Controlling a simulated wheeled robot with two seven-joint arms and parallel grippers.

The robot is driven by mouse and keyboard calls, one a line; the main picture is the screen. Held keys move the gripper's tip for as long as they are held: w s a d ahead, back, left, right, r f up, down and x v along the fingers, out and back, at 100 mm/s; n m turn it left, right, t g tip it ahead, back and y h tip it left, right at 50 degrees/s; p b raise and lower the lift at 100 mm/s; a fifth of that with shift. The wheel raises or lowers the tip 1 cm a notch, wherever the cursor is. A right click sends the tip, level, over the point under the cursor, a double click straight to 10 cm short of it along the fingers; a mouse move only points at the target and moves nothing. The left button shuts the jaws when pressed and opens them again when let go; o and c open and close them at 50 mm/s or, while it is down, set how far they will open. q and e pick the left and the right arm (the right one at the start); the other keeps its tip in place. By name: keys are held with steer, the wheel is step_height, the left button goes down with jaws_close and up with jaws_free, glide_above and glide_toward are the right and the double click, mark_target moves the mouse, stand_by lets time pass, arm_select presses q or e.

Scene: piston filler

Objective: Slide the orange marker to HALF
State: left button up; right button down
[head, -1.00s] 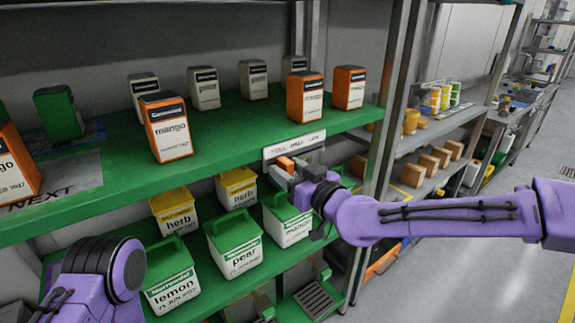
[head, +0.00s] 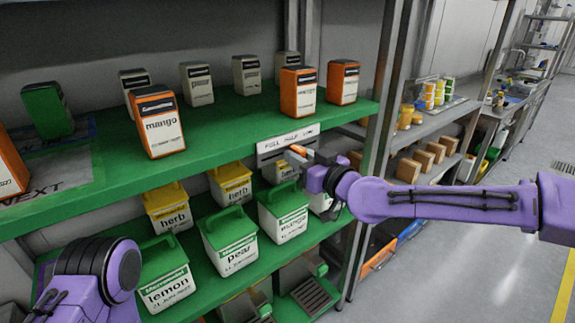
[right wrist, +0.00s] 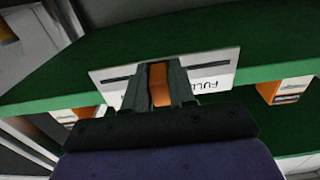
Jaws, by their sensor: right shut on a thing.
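The orange marker (head: 298,150) sits in the slot of a white label plate (head: 266,148) on the front edge of the green shelf. The plate reads FULL, HALF, LOW from left to right in the head view. The marker is about mid-slot, roughly below HALF. My right gripper (head: 304,158) is shut on the marker. In the right wrist view, the marker (right wrist: 159,84) is between the fingers (right wrist: 158,92), near the middle of the plate (right wrist: 216,62); FULL shows upside down and the fingers hide other lettering. My left arm shows at lower left, its gripper out of view.
Orange mango cartons (head: 158,122) and grey cartons stand on the upper green shelf (head: 225,118). Lidded tubs labelled herb, pear (head: 230,242), lemon and mango stand on the shelf below, close under my right gripper. A metal post (head: 379,140) stands right of the plate.

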steer(key=c, duration=1)
jaws_free()
steer(key=shift+s, duration=0.1)
steer(key=b+v, duration=0.2)
steer(key=v, duration=0.8)
steer(key=shift+s+d, duration=0.15)
